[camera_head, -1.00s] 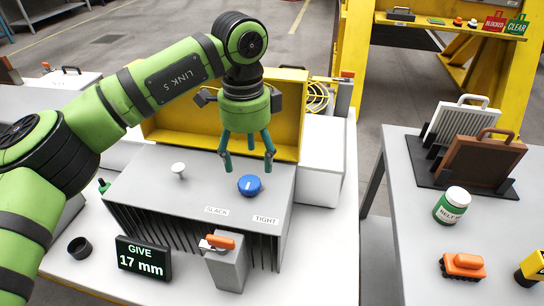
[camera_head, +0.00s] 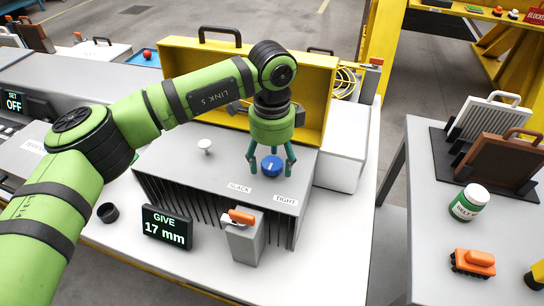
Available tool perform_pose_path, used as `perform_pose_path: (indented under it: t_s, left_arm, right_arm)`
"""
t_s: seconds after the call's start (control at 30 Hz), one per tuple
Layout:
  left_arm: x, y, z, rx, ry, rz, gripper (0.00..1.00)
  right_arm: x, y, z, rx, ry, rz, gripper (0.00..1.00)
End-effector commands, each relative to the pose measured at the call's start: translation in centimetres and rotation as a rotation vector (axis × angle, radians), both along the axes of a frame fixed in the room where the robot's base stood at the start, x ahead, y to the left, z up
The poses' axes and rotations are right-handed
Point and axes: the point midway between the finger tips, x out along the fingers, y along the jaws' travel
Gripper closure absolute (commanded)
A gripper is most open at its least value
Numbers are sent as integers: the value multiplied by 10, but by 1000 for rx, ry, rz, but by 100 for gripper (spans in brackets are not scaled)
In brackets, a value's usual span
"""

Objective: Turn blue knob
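The blue knob (camera_head: 272,166) sits on top of the grey finned box (camera_head: 215,165), with a pale pointer line on its face. The labels SLACK (camera_head: 239,188) and TIGHT (camera_head: 286,200) are on the box's front edge. My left gripper (camera_head: 271,170) points down over the knob. Its teal fingers are spread, with the knob between them; whether they touch it I cannot tell. A display (camera_head: 166,229) in front of the box reads GIVE 17 mm. My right gripper is not in view.
A small white knob (camera_head: 205,146) stands on the box. A grey block with an orange-handled lever (camera_head: 241,217) stands in front. An open yellow case (camera_head: 318,85) is behind the gripper. A side table (camera_head: 420,260) at right holds a jar (camera_head: 468,203) and an orange brush-like item (camera_head: 473,263).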

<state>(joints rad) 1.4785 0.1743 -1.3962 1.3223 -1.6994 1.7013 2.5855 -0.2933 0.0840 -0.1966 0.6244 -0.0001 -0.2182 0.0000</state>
Motion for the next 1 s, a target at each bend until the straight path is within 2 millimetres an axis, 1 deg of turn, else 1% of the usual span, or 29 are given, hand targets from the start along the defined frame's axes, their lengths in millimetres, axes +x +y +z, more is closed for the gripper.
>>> perform_pose_path:
  t_s: [0.03, 0.07, 0.1, 0.37, 0.57, 0.77, 1.0]
  left_arm:
    - [0, 0, 0, 0, 0, 0, 58]
    - [0, 0, 0, 0, 0, 0, 70]
    - [0, 0, 0, 0, 0, 0, 86]
    - [0, 0, 0, 0, 0, -5, 87]
    - [0, 0, -2, 1, -1, -55, 87]
    - [0, 0, -3, 0, -1, -177, 87]
    - [0, 0, -4, 1, -1, -394, 87]
  right_arm:
    - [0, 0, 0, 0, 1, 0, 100]
    - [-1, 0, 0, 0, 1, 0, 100]
    - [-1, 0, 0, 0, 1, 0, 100]
    - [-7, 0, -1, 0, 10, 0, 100]
    - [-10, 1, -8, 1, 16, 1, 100]
    - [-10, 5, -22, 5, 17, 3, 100]
    - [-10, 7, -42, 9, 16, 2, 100]
